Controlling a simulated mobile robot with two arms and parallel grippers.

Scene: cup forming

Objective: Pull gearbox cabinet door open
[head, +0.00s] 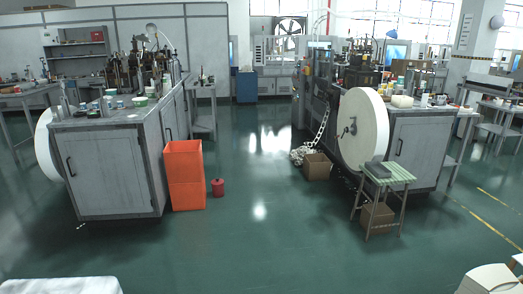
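Two grey machine cabinets are in the head view. The left cabinet has a closed grey door (107,178) with a dark vertical handle (71,166) near its left edge. The right cabinet has a closed grey front panel (412,158) with a dark handle (399,147). I cannot tell which of the two is the gearbox cabinet. Both stand well away from me across the floor. Neither of my grippers shows in this view.
A large white roll (361,129), a small stool (388,175) and cardboard boxes (317,167) are by the right cabinet. The green floor (255,240) between and before them is open.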

